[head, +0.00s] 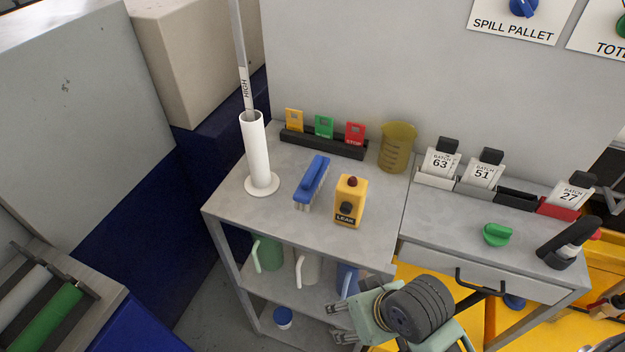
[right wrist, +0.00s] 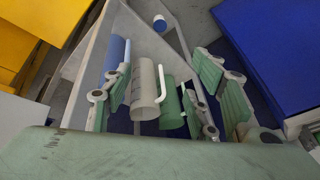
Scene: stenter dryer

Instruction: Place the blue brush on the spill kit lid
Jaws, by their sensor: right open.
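The blue brush (head: 312,181) lies on the grey top of the trolley, bristles toward the lower left, between a white tube stand and a yellow leak device. My right gripper (head: 342,322) is open and empty, in front of the trolley and below its top, well apart from the brush. In the right wrist view its fingers (right wrist: 162,88) are spread, with jugs seen beyond them. The brush is not in that view. I cannot tell which surface is the spill kit lid. My left gripper is out of view.
The trolley top also holds the white tube stand (head: 255,155), the leak device (head: 350,201), a tag rack (head: 323,144) and an amber beaker (head: 397,147). Jugs (head: 267,254) stand on the shelf below. A side table with a drawer (head: 485,272) is at right. The trolley top's front is clear.

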